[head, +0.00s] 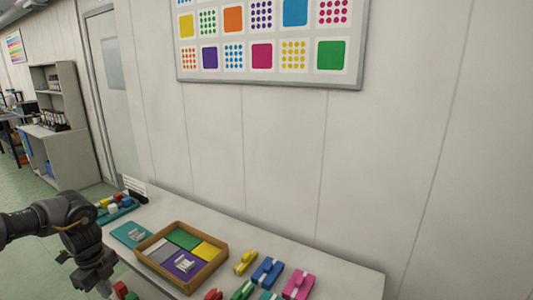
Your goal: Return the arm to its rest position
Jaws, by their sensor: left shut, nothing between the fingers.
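My left arm (75,222) comes in from the left edge, and its forearm and wrist bend downward beside the table's left end. My left gripper (106,291) points down at the bottom of the head view, shut and empty, left of a wooden tray. Small red and green pieces (122,290) lie just right of its fingers. My right gripper is not in view.
The wooden tray (212,268) has grey, green, yellow and purple sections, with a white item (184,266) on purple. Several coloured pieces, including blue (267,271) and pink (298,285), lie right. A wall stands behind.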

